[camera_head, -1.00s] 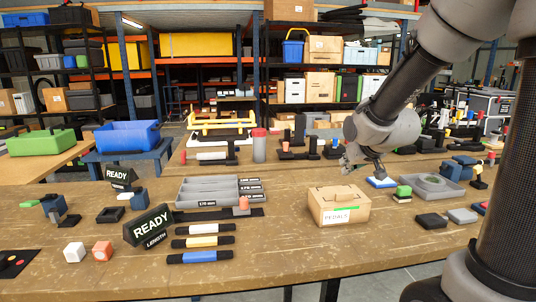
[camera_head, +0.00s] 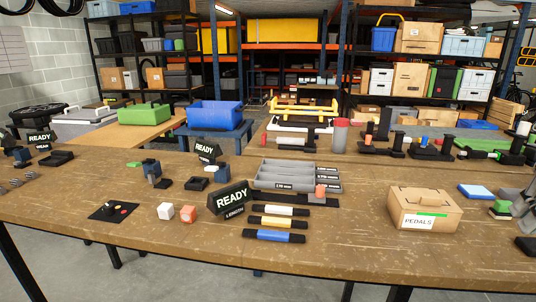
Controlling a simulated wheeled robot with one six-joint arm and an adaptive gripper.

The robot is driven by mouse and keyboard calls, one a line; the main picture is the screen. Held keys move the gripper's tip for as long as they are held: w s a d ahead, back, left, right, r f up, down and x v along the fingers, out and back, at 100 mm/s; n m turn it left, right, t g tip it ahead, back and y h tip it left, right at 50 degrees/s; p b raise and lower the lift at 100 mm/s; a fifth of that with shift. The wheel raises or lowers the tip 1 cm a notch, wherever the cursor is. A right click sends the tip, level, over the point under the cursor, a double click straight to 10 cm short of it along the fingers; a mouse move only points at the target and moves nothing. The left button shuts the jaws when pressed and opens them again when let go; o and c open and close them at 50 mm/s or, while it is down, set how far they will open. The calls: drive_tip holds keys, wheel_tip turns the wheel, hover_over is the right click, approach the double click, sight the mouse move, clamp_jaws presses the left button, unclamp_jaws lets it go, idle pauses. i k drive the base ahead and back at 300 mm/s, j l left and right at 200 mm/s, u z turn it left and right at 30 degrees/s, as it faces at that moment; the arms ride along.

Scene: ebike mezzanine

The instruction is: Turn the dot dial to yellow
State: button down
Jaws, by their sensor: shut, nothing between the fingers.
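The dot dial (camera_head: 113,211) is a flat black plate on the near left of the wooden workbench. It bears a dark knob and small coloured dots, among them red and yellow ones. The knob's pointing direction is too small to tell. My gripper and arm are not in this view.
A black READY sign (camera_head: 232,199), a grey divided tray (camera_head: 283,177) and a cardboard PEDALS box (camera_head: 424,208) lie farther right. The bench's front edge is close to the dial.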

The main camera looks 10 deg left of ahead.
sight(109, 209)
drive_tip(key=u, duration=1.35)
